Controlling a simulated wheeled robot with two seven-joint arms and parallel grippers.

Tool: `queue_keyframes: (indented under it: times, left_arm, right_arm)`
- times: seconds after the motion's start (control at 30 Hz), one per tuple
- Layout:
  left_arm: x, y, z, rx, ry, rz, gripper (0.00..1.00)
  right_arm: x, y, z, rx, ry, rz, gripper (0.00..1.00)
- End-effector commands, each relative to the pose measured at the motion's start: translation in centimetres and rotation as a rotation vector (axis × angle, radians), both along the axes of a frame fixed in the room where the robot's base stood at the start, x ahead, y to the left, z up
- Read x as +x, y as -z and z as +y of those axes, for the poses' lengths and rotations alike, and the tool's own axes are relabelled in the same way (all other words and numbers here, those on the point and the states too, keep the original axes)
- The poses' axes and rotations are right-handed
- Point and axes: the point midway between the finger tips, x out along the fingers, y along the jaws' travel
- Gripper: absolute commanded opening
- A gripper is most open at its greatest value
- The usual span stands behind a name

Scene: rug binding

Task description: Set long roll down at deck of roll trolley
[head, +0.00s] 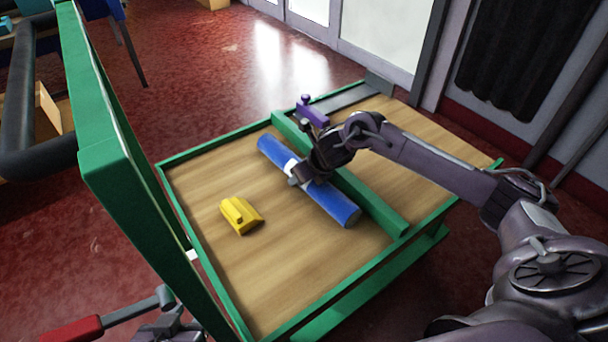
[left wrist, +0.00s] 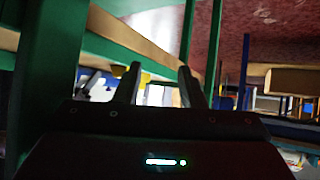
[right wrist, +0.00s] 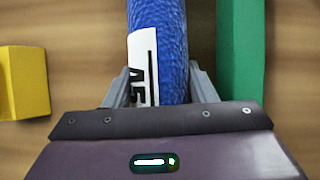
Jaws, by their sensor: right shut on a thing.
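The long roll (head: 332,202) is blue with a white label and lies along the wooden deck (head: 280,285) of the green-framed roll trolley. It runs beside the green divider bar (head: 375,205). My right gripper (head: 300,181) is shut around the roll near its middle, at the label. The right wrist view shows the roll (right wrist: 160,35) between the two fingers (right wrist: 157,88). The roll is at or very near the deck; I cannot tell whether it touches. My left gripper (left wrist: 160,85) is open and empty, low beside the trolley's frame.
A yellow object (head: 240,215) sits on the deck left of the roll and shows in the right wrist view (right wrist: 22,82). A purple item (head: 313,112) is by the bar's far end. A tall green frame (head: 130,160) rises at the trolley's left. The near-left deck is clear.

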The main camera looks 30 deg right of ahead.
Motion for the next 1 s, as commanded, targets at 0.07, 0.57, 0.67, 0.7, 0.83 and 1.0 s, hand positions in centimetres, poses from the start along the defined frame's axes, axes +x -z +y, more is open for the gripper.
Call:
queue_keyframes:
  times: [0.07, 0.57, 0.67, 0.7, 0.83, 1.0]
  left_arm:
    - [0.0, 0.0, 0.0, 0.000, 0.000, 0.000, 0.36]
    - [0.0, 0.0, 0.0, 0.001, 0.000, 0.003, 0.36]
    - [-0.1, 0.0, 0.0, 0.003, 0.001, 0.007, 0.36]
    - [-0.2, 0.1, 0.1, 0.006, 0.001, 0.013, 0.36]
    - [-1.9, 2.0, 0.4, 0.044, 0.009, 0.113, 0.36]
    - [-4.9, 4.5, 1.2, 0.109, 0.025, 0.272, 0.36]
  right_arm:
    - [-0.1, 0.1, 0.0, -0.001, -0.001, 0.003, 0.22]
    - [-0.1, 0.1, 0.0, -0.001, -0.001, 0.004, 0.74]
    - [-0.2, -0.1, 0.0, -0.001, -0.001, 0.003, 0.74]
    - [-0.2, -0.2, -0.1, -0.002, -0.002, 0.003, 0.74]
    - [-0.7, -1.1, -0.2, -0.003, -0.001, 0.003, 0.74]
    - [-1.6, -2.6, -0.4, -0.003, -0.001, 0.002, 0.74]
